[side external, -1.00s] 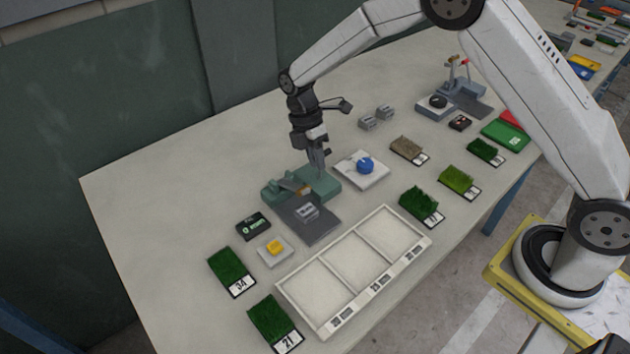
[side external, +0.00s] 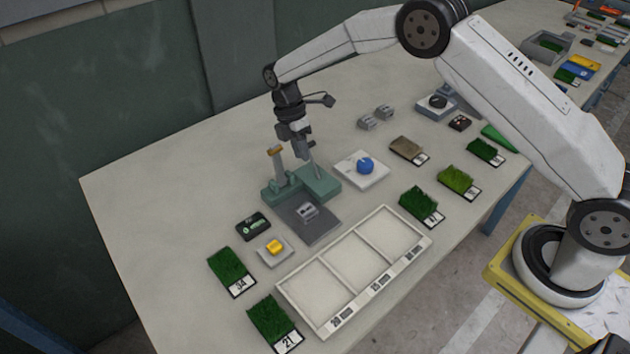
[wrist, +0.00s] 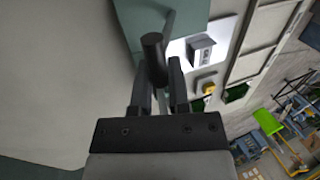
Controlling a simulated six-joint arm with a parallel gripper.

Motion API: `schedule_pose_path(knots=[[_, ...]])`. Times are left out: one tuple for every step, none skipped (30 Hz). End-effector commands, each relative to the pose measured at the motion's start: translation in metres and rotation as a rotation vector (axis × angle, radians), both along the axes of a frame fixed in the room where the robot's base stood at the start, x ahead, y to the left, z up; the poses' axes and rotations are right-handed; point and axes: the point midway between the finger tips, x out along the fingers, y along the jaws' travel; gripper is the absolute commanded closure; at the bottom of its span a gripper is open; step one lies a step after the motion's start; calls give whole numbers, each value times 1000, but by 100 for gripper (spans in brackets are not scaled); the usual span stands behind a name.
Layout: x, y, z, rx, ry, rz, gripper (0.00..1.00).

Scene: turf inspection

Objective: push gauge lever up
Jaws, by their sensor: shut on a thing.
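The gauge has a green base (side external: 322,184) and a grey plate (side external: 318,228) in front. A post with an orange-brown top (side external: 275,158) stands upright at its left end. My gripper (side external: 307,157) is above the gauge's right part, tilted, and over a thin grey rod (side external: 315,169). In the wrist view my gripper (wrist: 163,68) is shut on the black cylindrical knob of the gauge lever (wrist: 154,48). The green base also shows there (wrist: 135,18), behind the knob. The fingers partly hide the lower part of the knob.
A small grey block (side external: 307,211) lies on the plate. A white pad with a blue knob (side external: 365,166) is close on the right. A white three-part tray (side external: 283,287) is in front. Turf samples (side external: 232,268) stand around. The table's back left is clear.

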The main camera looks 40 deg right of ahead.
Motion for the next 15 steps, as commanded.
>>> schedule_pose_path(knots=[[1, 0, -1, 0, -2, 0, 100], [1, 0, -1, 0, -1, 0, 100], [1, 0, -1, 0, -2, 0, 100], [1, 0, -1, 0, -2, 0, 100], [2, 0, -1, 0, -2, 0, 100], [2, 0, -1, 0, -2, 0, 100], [2, 0, -1, 0, -3, 0, 100], [2, 0, -1, 0, -3, 0, 100], [2, 0, -1, 0, -3, 0, 100], [2, 0, -1, 0, -4, 0, 100], [2, 0, -1, 0, -4, 0, 100], [2, 0, -1, 0, -4, 0, 100], [2, 0, -1, 0, -5, 0, 100], [2, 0, -1, 0, -5, 0, 73], [2, 0, -1, 0, -5, 0, 60]])
